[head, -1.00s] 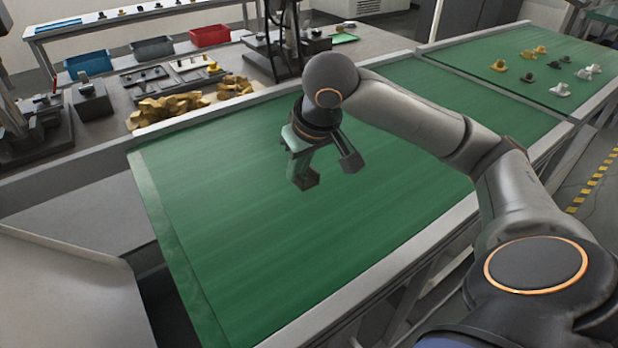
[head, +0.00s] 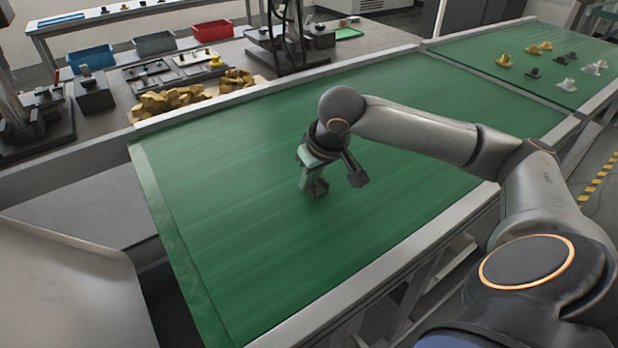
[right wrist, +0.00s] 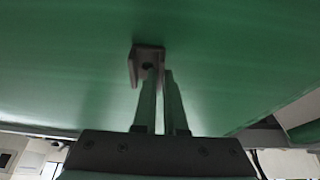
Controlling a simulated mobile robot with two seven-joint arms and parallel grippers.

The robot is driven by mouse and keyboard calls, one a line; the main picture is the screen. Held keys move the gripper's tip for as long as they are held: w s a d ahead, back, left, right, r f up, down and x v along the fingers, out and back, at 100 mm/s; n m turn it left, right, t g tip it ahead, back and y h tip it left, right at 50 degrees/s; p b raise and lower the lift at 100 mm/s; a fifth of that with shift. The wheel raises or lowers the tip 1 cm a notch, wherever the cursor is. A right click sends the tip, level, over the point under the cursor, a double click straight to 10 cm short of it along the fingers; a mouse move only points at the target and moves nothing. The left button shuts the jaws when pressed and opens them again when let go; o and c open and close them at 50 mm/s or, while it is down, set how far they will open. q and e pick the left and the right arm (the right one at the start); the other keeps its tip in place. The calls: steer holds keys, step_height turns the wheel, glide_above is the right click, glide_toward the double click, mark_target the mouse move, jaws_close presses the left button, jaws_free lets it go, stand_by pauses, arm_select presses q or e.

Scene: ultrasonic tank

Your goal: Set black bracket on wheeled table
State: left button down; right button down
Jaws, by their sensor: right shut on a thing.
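My right gripper (head: 308,178) is over the green work surface (head: 230,230), left of its middle, pointing down. It is shut on a small dark bracket (head: 318,189), held at the fingertips. In the right wrist view the bracket (right wrist: 147,62) looks grey-brown and angled, with a dark hole, at the end of the close-set fingers (right wrist: 160,75). I cannot tell whether the bracket touches the green surface or hangs just above it. No wheels show, so I cannot tell which surface is the wheeled table. My left gripper is not in view.
Yellow, black and white parts (head: 566,85) stand on the far green surface. A bench (head: 95,125) behind holds yellow pieces (head: 170,100), fixtures and blue, grey and red bins (head: 212,31). A grey panel (head: 60,285) is at lower left. The green around my gripper is clear.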

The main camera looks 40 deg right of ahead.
steer(key=c, duration=1)
jaws_free()
steer(key=p+v, duration=0.1)
steer(key=v, duration=1.1)
steer(key=shift+w+r+p, duration=0.1)
steer(key=shift+r+p, duration=0.05)
steer(key=shift+p, duration=0.25)
